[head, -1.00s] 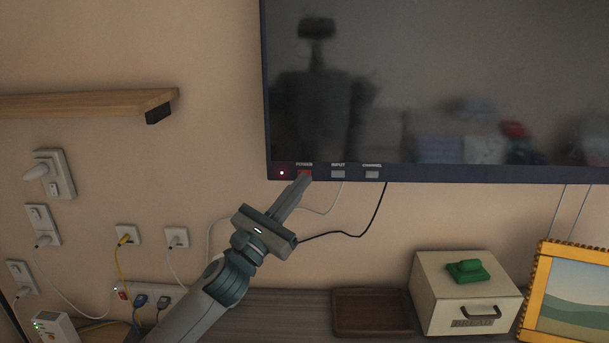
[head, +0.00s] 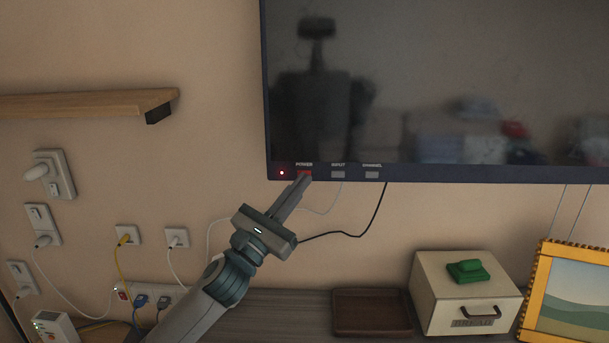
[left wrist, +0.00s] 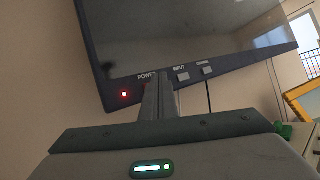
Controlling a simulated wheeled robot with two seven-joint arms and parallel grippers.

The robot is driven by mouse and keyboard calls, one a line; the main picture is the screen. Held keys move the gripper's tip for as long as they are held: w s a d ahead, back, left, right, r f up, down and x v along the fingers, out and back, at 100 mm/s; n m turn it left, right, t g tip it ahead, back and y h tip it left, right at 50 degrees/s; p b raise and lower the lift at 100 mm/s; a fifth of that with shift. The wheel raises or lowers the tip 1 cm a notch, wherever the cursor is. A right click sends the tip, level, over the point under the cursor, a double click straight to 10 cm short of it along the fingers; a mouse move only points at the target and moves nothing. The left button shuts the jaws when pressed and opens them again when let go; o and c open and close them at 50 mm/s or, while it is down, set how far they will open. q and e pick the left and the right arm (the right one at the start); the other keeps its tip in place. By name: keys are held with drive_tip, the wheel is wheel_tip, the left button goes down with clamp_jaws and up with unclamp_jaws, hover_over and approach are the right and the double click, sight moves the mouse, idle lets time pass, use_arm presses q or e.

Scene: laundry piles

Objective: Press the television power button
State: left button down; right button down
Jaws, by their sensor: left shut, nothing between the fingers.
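The television (head: 420,90) hangs on the wall with a dark, reflecting screen. Its red power button (head: 304,173) sits on the lower left bezel under the word POWER, beside a lit red light (head: 282,173). My left gripper (head: 304,181) is shut and empty, its fingertips at the lower edge of the power button. I cannot tell if they touch it. In the left wrist view the fingers (left wrist: 157,90) cover the button, and the red light (left wrist: 124,94) shows to their left. My right gripper is out of view.
Grey INPUT (head: 338,174) and CHANNEL (head: 372,174) buttons sit right of the power button. Cables hang below the television. A bread box (head: 466,300), a brown tray (head: 372,292) and a yellow picture frame (head: 540,290) stand below. A wooden shelf (head: 80,104) is at left.

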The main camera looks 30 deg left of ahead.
use_arm(q)
drive_tip(key=shift+w+a, duration=0.35)
drive_tip(key=shift+w, duration=0.15)
idle(1.1)
drive_tip(key=shift+s+d, duration=0.35)
drive_tip(key=shift+s, duration=0.15)
drive_tip(key=shift+s, duration=0.1)
drive_tip(key=shift+s+d+p, duration=0.25)
drive_tip(key=shift+s+d, duration=0.3)
drive_tip(key=shift+s, duration=0.3)
drive_tip(key=shift+s+d+p, duration=0.3)
drive_tip(key=shift+s+d, duration=0.2)
drive_tip(key=shift+s, duration=0.3)
drive_tip(key=shift+s+d+p, duration=0.25)
drive_tip(key=shift+s+d, duration=0.3)
drive_tip(key=shift+s, duration=0.3)
drive_tip(key=shift+f, duration=0.1)
